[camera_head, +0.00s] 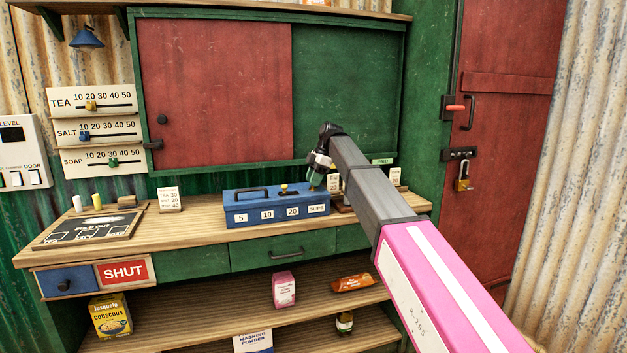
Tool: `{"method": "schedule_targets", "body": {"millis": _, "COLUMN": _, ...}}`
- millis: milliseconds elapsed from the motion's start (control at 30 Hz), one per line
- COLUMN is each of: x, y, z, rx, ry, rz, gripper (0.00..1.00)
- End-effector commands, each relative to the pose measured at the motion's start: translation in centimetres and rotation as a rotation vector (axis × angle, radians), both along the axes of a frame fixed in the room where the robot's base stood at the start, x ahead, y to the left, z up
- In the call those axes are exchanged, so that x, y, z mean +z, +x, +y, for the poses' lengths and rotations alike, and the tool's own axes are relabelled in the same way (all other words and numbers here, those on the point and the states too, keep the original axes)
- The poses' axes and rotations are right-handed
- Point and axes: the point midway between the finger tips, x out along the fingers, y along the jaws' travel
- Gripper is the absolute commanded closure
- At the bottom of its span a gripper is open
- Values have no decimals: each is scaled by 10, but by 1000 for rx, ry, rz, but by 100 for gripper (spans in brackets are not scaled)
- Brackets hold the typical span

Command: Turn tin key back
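A blue tin (277,212) with a dark handle on its lid stands on the wooden counter, its lid down. Its front carries labels 5, 10, 20 and a fourth label too small to read surely. A small yellow piece (284,187), perhaps the key, shows on top toward the right; its exact turn is too small to read. My gripper (314,181) is above the tin's right end, pointing down, to the right of the yellow piece. Its fingers are small and dark, so I cannot tell whether they are open or touching the tin.
The counter (195,229) is clear left of the tin, up to a price card (169,199) and a slate board (90,228). Small cards stand behind my arm on the right. A shutter (215,90) rises behind; a padlocked red door (500,140) is at right.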

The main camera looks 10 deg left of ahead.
Motion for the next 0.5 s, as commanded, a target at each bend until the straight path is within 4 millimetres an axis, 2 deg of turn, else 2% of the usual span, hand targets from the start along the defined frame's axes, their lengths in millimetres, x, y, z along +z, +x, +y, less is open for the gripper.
{"method": "schedule_targets", "body": {"millis": 33, "x": 0, "y": 0, "z": 0, "rx": 0, "ry": 0, "rz": 0, "gripper": 46}}
{"method": "schedule_targets", "body": {"millis": 67, "x": 0, "y": 0, "z": 0, "rx": 0, "ry": 0, "rz": 0, "gripper": 40}}
{"method": "schedule_targets", "body": {"millis": 367, "x": 1, "y": 0, "z": 0, "rx": -1, "ry": 0, "rz": 0, "gripper": 40}}
{"method": "schedule_targets", "body": {"millis": 500, "x": 12, "y": 3, "z": -4, "rx": -1, "ry": 0, "rz": 0, "gripper": 40}}
